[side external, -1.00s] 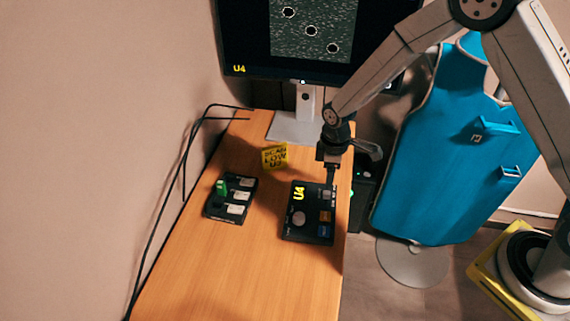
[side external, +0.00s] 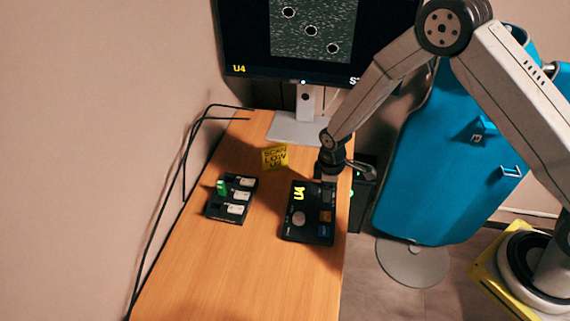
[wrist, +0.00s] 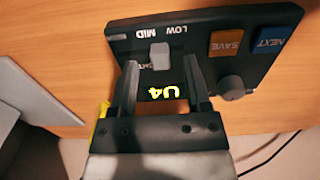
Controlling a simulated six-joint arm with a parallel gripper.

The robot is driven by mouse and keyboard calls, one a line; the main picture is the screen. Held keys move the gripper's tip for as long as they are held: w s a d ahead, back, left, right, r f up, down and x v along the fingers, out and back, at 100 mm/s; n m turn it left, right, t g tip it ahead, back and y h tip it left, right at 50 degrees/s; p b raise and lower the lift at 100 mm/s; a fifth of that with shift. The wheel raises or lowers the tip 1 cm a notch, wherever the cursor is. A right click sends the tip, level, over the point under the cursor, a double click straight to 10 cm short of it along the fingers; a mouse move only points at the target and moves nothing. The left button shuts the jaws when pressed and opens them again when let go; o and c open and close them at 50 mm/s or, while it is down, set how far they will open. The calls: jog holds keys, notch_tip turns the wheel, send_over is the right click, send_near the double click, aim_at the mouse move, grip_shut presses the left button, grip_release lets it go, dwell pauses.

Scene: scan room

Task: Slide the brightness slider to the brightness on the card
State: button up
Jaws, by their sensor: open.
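The black control panel (side external: 293,226) lies on the desk; it also fills the upper wrist view (wrist: 120,42). Its pale grey slider knob (wrist: 160,55) stands near the MID and LOW labels, seemingly between them; its exact setting is unclear. My gripper (wrist: 163,75) is open over the panel, one finger each side of the knob, with no clear grip on it. The yellow card (side external: 274,158) stands behind the panel and reads SCAN, LOW and a last line I cannot read surely.
The panel carries an orange SAVE button (wrist: 228,43), a blue NEXT button (wrist: 272,42), a round grey knob (wrist: 231,88) and a yellow U4 label. A black tray (side external: 218,211) with green and white pieces sits left. The monitor (side external: 245,50) shows U4. The desk's front is clear.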

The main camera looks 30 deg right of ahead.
jog(key=shift+f, duration=0.7)
grip_shut()
dwell(1.1)
